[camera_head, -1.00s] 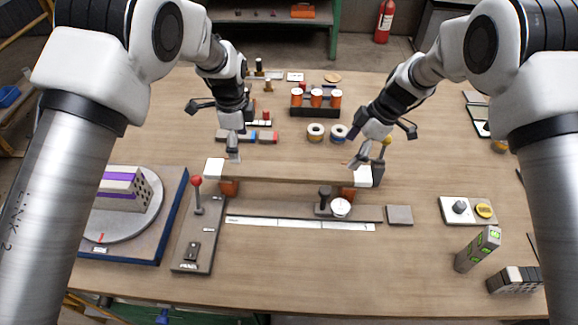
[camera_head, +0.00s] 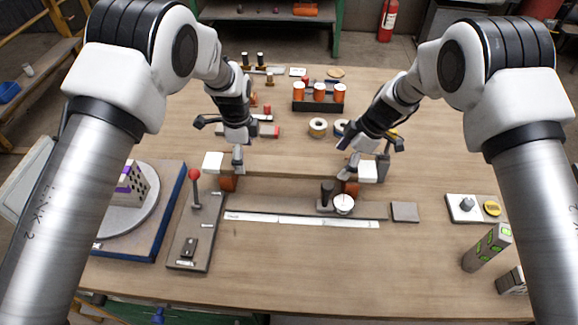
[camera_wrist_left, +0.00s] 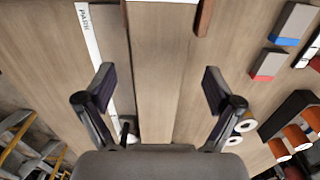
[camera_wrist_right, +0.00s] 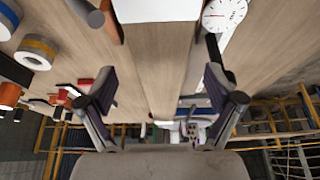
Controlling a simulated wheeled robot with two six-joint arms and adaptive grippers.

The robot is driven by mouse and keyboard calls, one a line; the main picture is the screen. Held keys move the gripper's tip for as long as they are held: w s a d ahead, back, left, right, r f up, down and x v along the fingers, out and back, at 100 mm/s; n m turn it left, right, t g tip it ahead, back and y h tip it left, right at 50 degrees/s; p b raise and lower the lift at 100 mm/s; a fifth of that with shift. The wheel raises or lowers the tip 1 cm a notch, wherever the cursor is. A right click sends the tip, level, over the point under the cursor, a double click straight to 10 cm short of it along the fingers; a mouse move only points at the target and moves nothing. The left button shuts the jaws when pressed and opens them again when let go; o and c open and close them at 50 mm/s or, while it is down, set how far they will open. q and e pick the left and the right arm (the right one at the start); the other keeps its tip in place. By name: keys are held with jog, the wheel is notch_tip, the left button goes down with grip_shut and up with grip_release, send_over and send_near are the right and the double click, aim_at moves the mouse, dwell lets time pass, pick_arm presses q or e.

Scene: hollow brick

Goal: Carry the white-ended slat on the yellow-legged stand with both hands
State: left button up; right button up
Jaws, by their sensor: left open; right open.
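The slat (camera_head: 290,166) is a long wooden board with a white left end (camera_head: 213,163) and a white right end (camera_head: 368,172). It lies level across two orange-brown supports, the left one (camera_head: 228,184) and the right one (camera_head: 350,189); I cannot make out yellow legs. My left gripper (camera_head: 238,162) is open over the slat, just inside the white left end. In the left wrist view the slat (camera_wrist_left: 155,45) runs between the spread fingers. My right gripper (camera_head: 346,168) is open just inside the white right end; the slat (camera_wrist_right: 153,70) runs between its fingers too.
A red-knobbed lever panel (camera_head: 195,235) stands front left, beside a blue-edged turntable board (camera_head: 170,225). A dial gauge (camera_head: 343,204) and a white ruler (camera_head: 300,220) are in front of the slat. Tape rolls (camera_head: 317,127) and a rack of orange-capped jars (camera_head: 320,103) are behind.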

pick_arm(q)
notch_tip(320, 180, down, 2)
jog(key=shift+f, duration=0.1)
pick_arm(e)
jog(key=shift+x, duration=1.1)
pick_arm(q)
jog(key=c, duration=1.5)
pick_arm(e)
jog(key=c, duration=1.5)
jog(key=shift+r, duration=0.15)
